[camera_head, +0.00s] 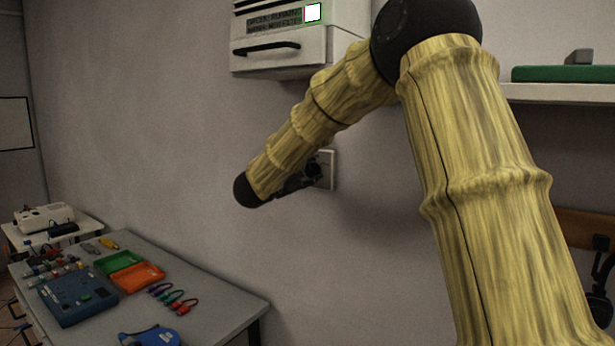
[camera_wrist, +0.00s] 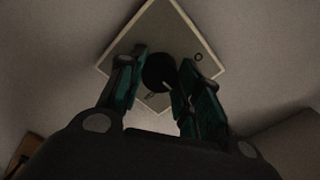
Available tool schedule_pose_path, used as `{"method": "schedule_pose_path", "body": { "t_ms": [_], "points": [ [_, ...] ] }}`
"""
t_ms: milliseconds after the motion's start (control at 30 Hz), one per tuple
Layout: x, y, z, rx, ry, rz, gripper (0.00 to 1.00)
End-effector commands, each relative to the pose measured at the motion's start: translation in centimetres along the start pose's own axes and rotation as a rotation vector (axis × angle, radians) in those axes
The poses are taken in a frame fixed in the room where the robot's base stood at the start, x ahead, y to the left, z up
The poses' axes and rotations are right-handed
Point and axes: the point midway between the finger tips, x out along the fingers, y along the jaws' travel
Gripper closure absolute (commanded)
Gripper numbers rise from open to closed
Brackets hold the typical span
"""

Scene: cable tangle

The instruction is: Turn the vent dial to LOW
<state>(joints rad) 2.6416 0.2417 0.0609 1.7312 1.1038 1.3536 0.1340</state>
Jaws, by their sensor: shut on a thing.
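The vent dial (camera_wrist: 158,73) is a dark round knob on a pale square wall plate (camera_wrist: 207,62). In the wrist view the plate appears turned like a diamond, and a small ring mark shows right of the dial. My gripper (camera_wrist: 163,80) is at the dial with one finger on each side, shut on it. In the head view the wall plate (camera_head: 330,170) shows beside my gripper (camera_head: 312,172), and the dial is mostly hidden by my gripper and arm. I cannot read the dial's setting or any LOW label.
A shelf (camera_head: 560,93) with a green item (camera_head: 565,73) is at the upper right. A workbench (camera_head: 215,291) at lower left carries a blue box (camera_head: 78,296), trays and cables. The wall left of the plate is bare.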

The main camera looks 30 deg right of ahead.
Motion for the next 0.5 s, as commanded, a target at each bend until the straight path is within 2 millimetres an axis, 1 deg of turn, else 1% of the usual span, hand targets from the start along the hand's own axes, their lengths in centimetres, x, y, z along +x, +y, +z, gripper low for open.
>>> {"method": "schedule_pose_path", "body": {
  "t_ms": [267, 300, 367, 400, 433, 500],
  "points": [
    [0.0, 0.15, 0.05, -0.002, 0.0, 0.002, 0.9],
    [-0.01, 0.16, 0.05, -0.002, -0.001, 0.002, 0.64],
    [0.0, 0.16, 0.05, -0.002, 0.0, 0.002, 0.53],
    [0.0, 0.15, 0.05, -0.002, 0.0, 0.002, 0.46],
    [0.0, 0.13, 0.05, -0.002, 0.0, 0.002, 0.43],
    [0.0, 0.11, 0.04, -0.002, 0.0, 0.001, 0.43]
  ]
}}
